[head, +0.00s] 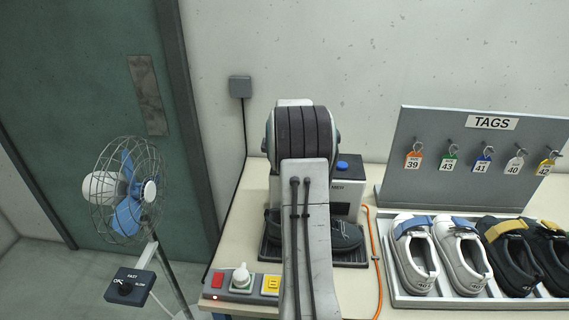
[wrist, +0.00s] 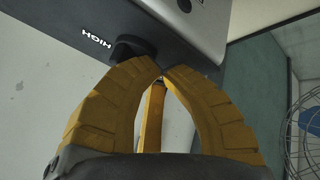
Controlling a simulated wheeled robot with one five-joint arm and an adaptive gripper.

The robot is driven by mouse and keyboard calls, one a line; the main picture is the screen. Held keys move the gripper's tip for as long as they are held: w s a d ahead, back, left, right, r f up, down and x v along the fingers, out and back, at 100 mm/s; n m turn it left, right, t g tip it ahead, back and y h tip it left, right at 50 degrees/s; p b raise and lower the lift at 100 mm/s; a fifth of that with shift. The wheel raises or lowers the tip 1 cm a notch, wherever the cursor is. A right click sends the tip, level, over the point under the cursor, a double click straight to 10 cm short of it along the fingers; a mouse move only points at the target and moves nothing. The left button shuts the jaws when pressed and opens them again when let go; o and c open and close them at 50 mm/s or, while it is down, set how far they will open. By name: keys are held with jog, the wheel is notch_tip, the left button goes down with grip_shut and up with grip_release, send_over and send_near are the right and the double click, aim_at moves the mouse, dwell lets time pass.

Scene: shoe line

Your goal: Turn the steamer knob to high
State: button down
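The steamer is a grey box with a dark front and a blue button on top; its casing (head: 350,208) shows at the table's back in the head view, partly behind my arm. In the wrist view its grey casing (wrist: 205,25) fills the top. The black knob (wrist: 132,46) sticks out from the casing beside white HIGH lettering (wrist: 97,40). My gripper (wrist: 162,70) has yellow fingers whose tips come together just beside the knob, with nothing visible between them. I cannot tell whether they touch the knob. In the head view, my gripper and the knob are hidden.
A dark shoe (head: 345,235) lies in front of the steamer. A switch panel (head: 243,285) is at the front left. A shoe tray (head: 400,298) and tag board (head: 440,150) stand right. An orange cable (head: 375,260) runs between. A fan (head: 125,190) stands left.

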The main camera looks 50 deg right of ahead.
jog(key=shift+w+d+b, duration=0.35)
jog(key=shift+w+b, duration=0.25)
jog(key=shift+b, duration=0.7)
jog(key=shift+w+d, duration=0.1)
jog(key=shift+w+d+b, duration=0.3)
jog(key=shift+d+b, duration=0.25)
jog(key=shift+b, duration=0.3)
jog(key=shift+d+b, duration=0.35)
jog(key=shift+d, duration=0.05)
jog(key=shift+s+f, duration=0.1)
